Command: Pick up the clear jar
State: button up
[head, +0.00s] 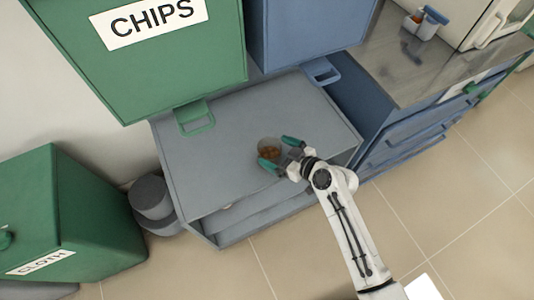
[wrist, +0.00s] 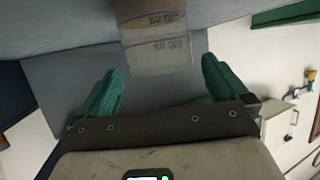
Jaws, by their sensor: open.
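The clear jar (head: 268,146) stands on the grey cabinet top, with brown contents showing inside. In the wrist view a pale, see-through body that looks like the jar (wrist: 153,30) is at the top middle, cut off by the frame edge. My gripper (head: 281,152) is open, with one green finger on the near left side of the jar and the other on its far right side. In the wrist view the two green fingers are spread wide, and the jar lies between and beyond their tips. Whether a finger touches it, I cannot tell.
The grey cabinet top (head: 210,165) is otherwise clear. A green CHIPS bin (head: 170,75) and a blue bin (head: 305,35) stand behind it. A metal counter (head: 410,65) is at right. A green CLOTH bin (head: 75,215) and grey round containers (head: 152,198) are at left.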

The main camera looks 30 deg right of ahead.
aim_at(261, 144)
jog(key=shift+p+x, duration=0.5)
jog(key=shift+x, duration=2.2)
jog(key=shift+c, duration=0.5)
jog(key=c, duration=1)
